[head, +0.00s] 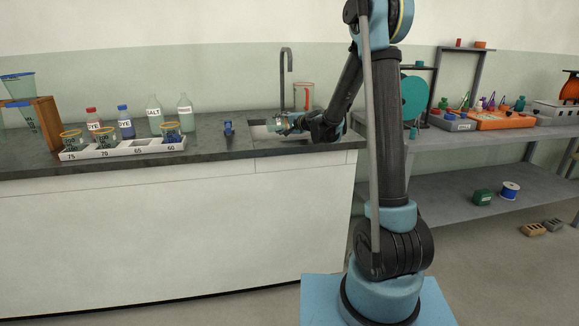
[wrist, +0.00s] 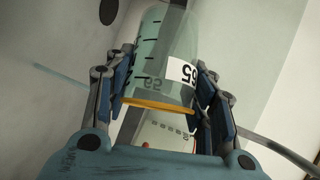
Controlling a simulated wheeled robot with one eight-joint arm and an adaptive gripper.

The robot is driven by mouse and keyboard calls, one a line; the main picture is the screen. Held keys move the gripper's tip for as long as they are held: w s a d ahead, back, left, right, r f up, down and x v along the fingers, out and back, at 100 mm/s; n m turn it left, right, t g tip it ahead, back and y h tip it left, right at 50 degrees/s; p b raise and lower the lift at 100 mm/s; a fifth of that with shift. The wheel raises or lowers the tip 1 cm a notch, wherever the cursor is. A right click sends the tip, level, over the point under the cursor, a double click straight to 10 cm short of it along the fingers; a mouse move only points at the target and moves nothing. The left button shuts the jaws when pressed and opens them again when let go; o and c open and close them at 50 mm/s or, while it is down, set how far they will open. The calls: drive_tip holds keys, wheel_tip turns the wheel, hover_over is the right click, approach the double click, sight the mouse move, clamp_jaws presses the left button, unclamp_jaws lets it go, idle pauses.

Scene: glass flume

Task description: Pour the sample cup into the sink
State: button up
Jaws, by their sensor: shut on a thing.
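My gripper (head: 283,124) is at the end of my outstretched arm, over the sink (head: 262,133) in the counter. It is shut on a clear sample cup, labelled 65, which shows in the wrist view (wrist: 160,55) between the two blue-padded fingers. The cup has an orange rim band and dark graduation marks. In the head view the cup (head: 276,123) looks tipped well over onto its side, above the basin. I cannot tell whether any liquid is in it. The curved tap (head: 284,72) rises behind the sink.
A white rack (head: 118,149) marked 75, 70, 65 and 60 holds cups, with its 65 place empty. Several labelled bottles (head: 155,114) stand behind it. A blue item (head: 228,128) lies left of the sink. A red-trimmed jug (head: 304,95) stands behind my gripper.

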drive_tip(key=shift+d+r, duration=0.2)
drive_tip(key=shift+r, duration=0.3)
drive_tip(key=shift+d+r, duration=0.1)
drive_tip(key=shift+r, duration=0.05)
drive_tip(key=shift+m, duration=0.3)
drive_tip(key=shift+d+t+y, duration=0.1)
drive_tip(key=shift+t+y, duration=0.2)
drive_tip(key=shift+y, duration=0.1)
drive_tip(key=shift+n+g+h, duration=0.5)
drive_tip(key=shift+n+h, duration=0.1)
drive_tip(key=shift+h, duration=0.2)
drive_tip(key=f, duration=0.1)
drive_tip(key=a+f, duration=0.2)
drive_tip(key=f, duration=0.1)
drive_tip(key=shift+f+n+h, duration=0.3)
drive_tip(key=shift+f, duration=0.15)
drive_tip(key=shift+f, duration=0.1)
